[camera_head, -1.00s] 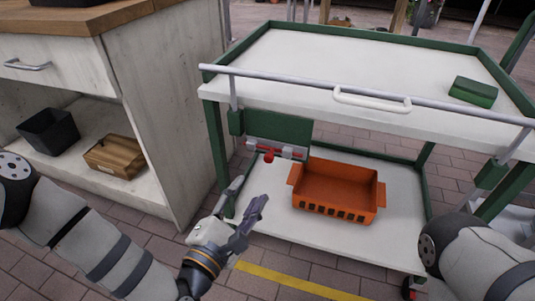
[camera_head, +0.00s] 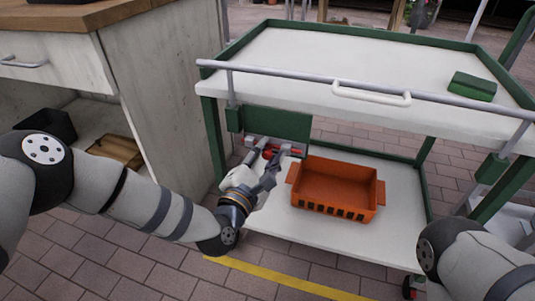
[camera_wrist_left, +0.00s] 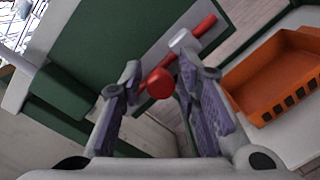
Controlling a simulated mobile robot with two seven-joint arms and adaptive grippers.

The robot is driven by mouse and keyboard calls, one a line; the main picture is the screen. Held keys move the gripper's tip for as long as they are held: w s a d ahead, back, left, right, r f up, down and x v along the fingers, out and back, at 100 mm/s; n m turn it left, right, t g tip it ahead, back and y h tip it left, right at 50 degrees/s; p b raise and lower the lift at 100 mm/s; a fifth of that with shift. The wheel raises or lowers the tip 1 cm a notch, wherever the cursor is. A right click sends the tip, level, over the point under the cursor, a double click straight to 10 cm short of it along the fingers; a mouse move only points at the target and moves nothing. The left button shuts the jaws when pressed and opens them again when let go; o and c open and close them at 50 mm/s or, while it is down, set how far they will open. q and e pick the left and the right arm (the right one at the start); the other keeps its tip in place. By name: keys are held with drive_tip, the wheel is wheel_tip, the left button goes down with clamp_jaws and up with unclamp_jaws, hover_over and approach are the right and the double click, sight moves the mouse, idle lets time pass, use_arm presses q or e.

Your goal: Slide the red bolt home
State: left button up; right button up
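The red bolt (camera_wrist_left: 196,38) is a rod with a round red knob (camera_wrist_left: 160,83), mounted on a grey plate on the green panel (camera_head: 278,124) of the cart. In the head view the bolt (camera_head: 268,153) is partly covered by my left gripper (camera_head: 262,160). In the left wrist view my left gripper (camera_wrist_left: 162,90) is open, with one finger on each side of the knob. I cannot tell whether either finger touches it. My right arm shows at the right edge of the head view, but its gripper is out of view.
The white cart has a green-edged top (camera_head: 340,55) with a green block (camera_head: 472,86) and a front rail (camera_head: 300,76) above my left gripper. An orange crate (camera_head: 338,212) sits on the lower shelf, right of the gripper. A cabinet (camera_head: 165,90) stands at left.

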use_arm(q)
clamp_jaws()
drive_tip(key=shift+w+a+b, duration=0.2)
drive_tip(key=shift+w+a, duration=0.1)
drive_tip(key=shift+a, duration=0.65)
drive_tip(key=shift+w+a+b, duration=0.15)
drive_tip(key=shift+w+a, duration=0.15)
drive_tip(key=shift+a, duration=0.6)
drive_tip(key=shift+o, duration=2.4)
unclamp_jaws()
drive_tip(key=shift+a, duration=0.1)
drive_tip(key=v, duration=1.2)
